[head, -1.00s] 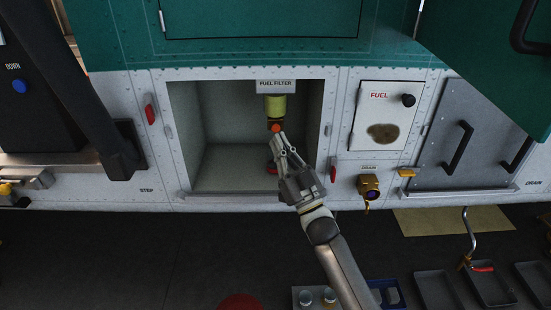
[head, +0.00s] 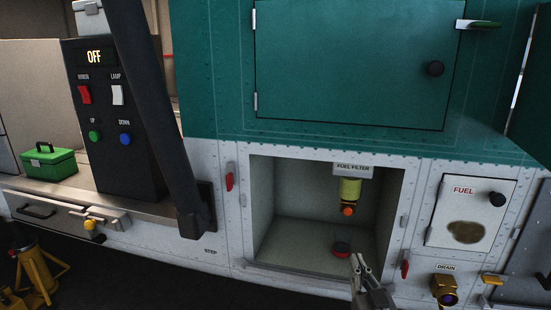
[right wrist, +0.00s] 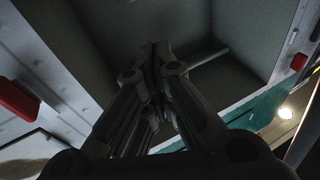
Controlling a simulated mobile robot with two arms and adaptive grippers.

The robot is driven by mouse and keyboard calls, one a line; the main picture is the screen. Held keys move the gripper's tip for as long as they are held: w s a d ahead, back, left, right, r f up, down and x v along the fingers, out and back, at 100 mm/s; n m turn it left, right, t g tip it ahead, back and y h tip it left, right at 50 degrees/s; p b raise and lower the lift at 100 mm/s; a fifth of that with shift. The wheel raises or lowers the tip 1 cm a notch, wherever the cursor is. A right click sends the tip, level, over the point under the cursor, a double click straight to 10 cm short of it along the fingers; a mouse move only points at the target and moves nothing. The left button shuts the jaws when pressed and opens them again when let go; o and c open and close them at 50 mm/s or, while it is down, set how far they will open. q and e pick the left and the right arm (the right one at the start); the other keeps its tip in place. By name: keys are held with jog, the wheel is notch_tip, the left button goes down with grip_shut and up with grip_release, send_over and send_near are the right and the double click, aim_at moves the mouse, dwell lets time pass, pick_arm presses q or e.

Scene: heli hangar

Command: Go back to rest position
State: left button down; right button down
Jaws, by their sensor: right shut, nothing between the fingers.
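My right gripper (head: 361,270) is shut and empty at the lower edge of the head view, in front of the lower right corner of the open fuel filter bay (head: 288,205). In the right wrist view its closed fingers (right wrist: 155,60) point toward the bay's grey interior. The fuel filter (head: 349,190), yellow-green with an orange tip, hangs under its label in the bay. My left gripper is not in view.
A teal door (head: 350,65) is closed above the bay. A FUEL panel (head: 471,211) and a brass drain fitting (head: 445,288) are at right. A black control panel (head: 110,130) reading OFF and a green toolbox (head: 48,163) are at left. Yellow stands (head: 35,265) occupy the lower left floor.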

jog(key=s+f+g+h, duration=0.1)
jog(key=s+f+g, duration=0.4)
jog(key=s+f, duration=0.3)
jog(key=s+f+g, duration=0.3)
jog(key=s+g, duration=0.1)
jog(key=s, duration=0.5)
jog(key=s+f+n+g, duration=0.1)
jog(key=s+f+g, duration=0.3)
jog(key=s, duration=0.4)
jog(key=s+f+g, duration=0.3)
jog(key=s, duration=0.6)
notch_tip(320, 180, down, 28)
jog(key=s+g, duration=0.2)
jog(key=s, duration=0.1)
jog(key=s+d+f+g, duration=0.1)
jog(key=s+d+f, duration=0.1)
jog(key=s+f, duration=1.2)
jog(key=shift+s+n, duration=0.4)
jog(key=shift+s, duration=0.6)
